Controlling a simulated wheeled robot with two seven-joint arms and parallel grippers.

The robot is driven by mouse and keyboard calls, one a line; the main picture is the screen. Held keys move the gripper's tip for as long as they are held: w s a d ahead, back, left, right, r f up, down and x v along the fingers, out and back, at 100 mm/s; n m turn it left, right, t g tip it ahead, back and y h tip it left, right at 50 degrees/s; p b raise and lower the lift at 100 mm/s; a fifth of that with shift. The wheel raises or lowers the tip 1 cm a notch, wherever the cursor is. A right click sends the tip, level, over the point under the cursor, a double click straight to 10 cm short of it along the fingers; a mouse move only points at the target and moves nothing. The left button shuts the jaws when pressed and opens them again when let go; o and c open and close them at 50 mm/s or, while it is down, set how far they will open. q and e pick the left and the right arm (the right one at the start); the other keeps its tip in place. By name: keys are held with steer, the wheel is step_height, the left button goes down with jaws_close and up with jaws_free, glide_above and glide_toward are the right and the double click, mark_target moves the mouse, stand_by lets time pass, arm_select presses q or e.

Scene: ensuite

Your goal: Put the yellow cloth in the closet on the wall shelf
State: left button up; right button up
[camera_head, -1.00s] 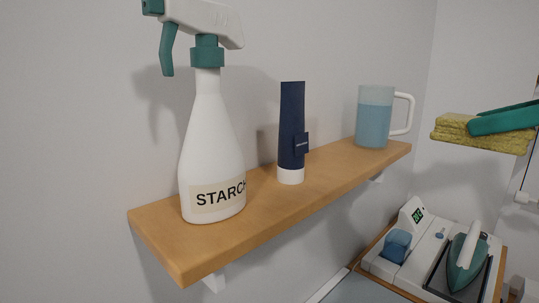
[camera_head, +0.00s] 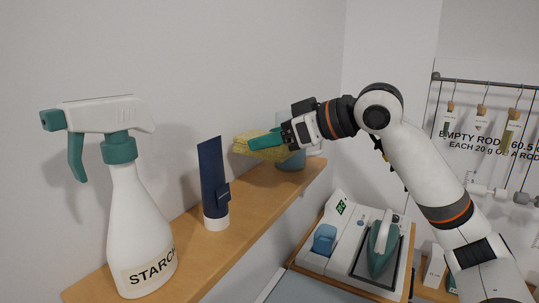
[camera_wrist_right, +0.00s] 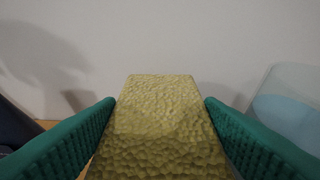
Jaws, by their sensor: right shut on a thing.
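The yellow cloth (camera_head: 250,148) is a folded, textured pad. My right gripper (camera_head: 268,142), with green fingers, is shut on it. My left gripper is in neither view.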

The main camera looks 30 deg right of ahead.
mark_target(270, 188)
steer(key=shift+w+a+f, duration=0.1)
steer(key=shift+w+f, duration=0.05)
steer(key=shift+f, duration=0.45)
steer(key=shift+w+a+f, duration=0.1)
steer(key=shift+w+f, duration=0.05)
steer(key=shift+f, duration=0.45)
steer(key=shift+s+d+f, duration=0.15)
steer(key=shift+s+f, duration=0.05)
steer(key=shift+f, duration=0.55)
step_height(270, 188, down, 2)
steer(key=shift+f, duration=0.1)
steer(key=shift+w+f, duration=0.25)
steer(key=shift+f, duration=0.15)
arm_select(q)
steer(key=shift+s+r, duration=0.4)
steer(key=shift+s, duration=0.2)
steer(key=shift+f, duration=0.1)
arm_select(e)
steer(key=shift+f, duration=0.15)
steer(key=o, duration=1)
steer(key=shift+c, duration=0.2)
